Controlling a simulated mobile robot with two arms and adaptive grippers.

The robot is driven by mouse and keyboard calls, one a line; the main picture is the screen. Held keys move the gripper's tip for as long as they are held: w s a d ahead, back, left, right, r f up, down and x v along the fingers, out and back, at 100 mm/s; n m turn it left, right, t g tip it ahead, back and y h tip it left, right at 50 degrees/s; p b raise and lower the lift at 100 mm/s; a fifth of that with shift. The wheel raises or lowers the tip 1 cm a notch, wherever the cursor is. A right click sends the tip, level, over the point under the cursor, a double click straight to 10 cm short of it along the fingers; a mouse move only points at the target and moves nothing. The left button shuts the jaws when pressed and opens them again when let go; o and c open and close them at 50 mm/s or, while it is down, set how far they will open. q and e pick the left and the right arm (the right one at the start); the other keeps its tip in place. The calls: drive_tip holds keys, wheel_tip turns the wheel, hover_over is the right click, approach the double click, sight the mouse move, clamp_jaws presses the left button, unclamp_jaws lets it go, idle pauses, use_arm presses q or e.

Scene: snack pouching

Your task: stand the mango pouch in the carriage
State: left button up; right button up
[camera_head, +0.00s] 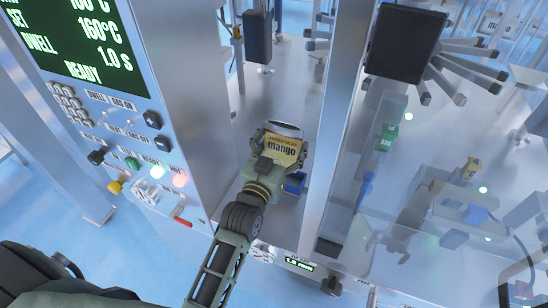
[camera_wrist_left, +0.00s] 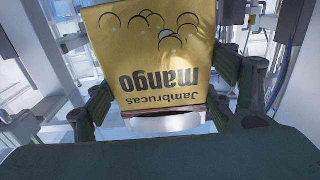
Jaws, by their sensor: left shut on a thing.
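The yellow mango pouch (camera_head: 284,150) is in my left gripper (camera_head: 276,150) in the head view, above the machine's metal deck. In the left wrist view the pouch (camera_wrist_left: 155,60) hangs between the two dark green fingers, its printed label upside down in the picture. My left gripper (camera_wrist_left: 165,100) is shut on the pouch's sides. A pale, shiny band shows at one end of the pouch. I cannot make out the carriage for certain; a blue block (camera_head: 294,183) sits just right of the gripper. My right gripper is not in view.
A metal post (camera_head: 185,90) and a slanted frame bar (camera_head: 337,130) stand on either side of the left arm. A control panel (camera_head: 110,110) with a display is at the left. Machinery stands behind the clear guard at the right.

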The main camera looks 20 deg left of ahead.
sight(282, 162)
use_arm(q)
drive_tip(key=shift+w+d, duration=0.25)
drive_tip(key=shift+w, duration=0.3)
drive_tip(key=shift+s+a+f+b, duration=0.1)
drive_tip(key=shift+s+f+b, duration=0.1)
drive_tip(key=shift+f+b, duration=0.5)
wheel_tip(282, 162, down, 4)
drive_tip(key=b, duration=0.4)
drive_tip(key=shift+r, duration=0.1)
drive_tip(key=shift+f, duration=0.4)
drive_tip(key=shift+p, duration=0.35)
drive_tip(key=shift+f, duration=0.15)
idle(0.3)
